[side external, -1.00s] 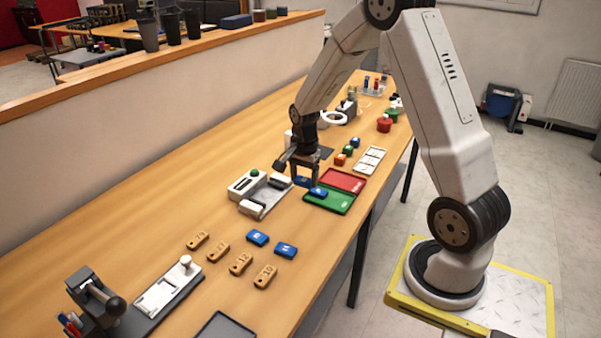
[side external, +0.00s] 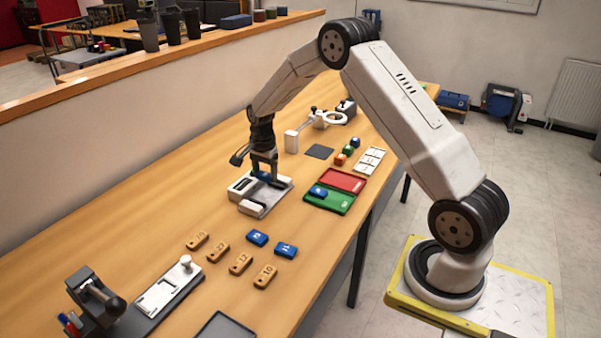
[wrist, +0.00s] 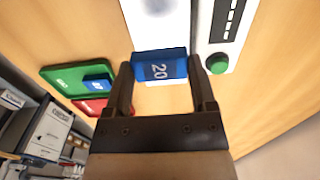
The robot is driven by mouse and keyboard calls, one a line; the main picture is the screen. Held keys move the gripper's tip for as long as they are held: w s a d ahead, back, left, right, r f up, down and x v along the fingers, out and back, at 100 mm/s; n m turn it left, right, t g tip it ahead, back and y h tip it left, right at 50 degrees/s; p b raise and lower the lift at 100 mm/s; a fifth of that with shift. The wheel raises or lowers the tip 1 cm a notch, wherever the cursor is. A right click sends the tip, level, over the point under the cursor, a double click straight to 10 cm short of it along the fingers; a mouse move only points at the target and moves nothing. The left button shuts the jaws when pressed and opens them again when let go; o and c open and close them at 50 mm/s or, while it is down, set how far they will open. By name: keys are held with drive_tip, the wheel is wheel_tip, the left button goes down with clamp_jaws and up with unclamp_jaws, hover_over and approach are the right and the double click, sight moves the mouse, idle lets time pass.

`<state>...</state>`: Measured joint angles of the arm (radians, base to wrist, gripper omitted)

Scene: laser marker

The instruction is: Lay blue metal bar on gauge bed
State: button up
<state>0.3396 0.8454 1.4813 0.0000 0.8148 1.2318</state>
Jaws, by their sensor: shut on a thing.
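My gripper (side external: 263,176) is shut on a blue metal bar (wrist: 158,66) marked "20", gripped at its two ends in the wrist view. In the side view the bar shows as a small blue patch between the fingers, over the gauge. The white gauge (side external: 241,187) has a dark display and a green button (wrist: 217,63). Its grey bed (side external: 271,198) lies beside the white body, partly hidden by my gripper. The bar appears to be above the bed; whether it touches, I cannot tell.
Another blue bar (side external: 318,191) lies on the green tray (side external: 340,207), beside the red tray (side external: 345,181). A marking fixture (side external: 165,290) stands at front left.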

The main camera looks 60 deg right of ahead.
sight(267, 196)
drive_tip(key=shift+f, duration=0.15)
drive_tip(key=shift+f, duration=2.3)
drive_tip(key=shift+f, duration=0.45)
idle(0.6)
drive_tip(key=o, duration=1.2)
drive_tip(key=shift+c, duration=0.2)
drive_tip(key=shift+r, duration=0.2)
drive_tip(key=shift+w+r, duration=0.1)
drive_tip(key=shift+r, duration=3.65)
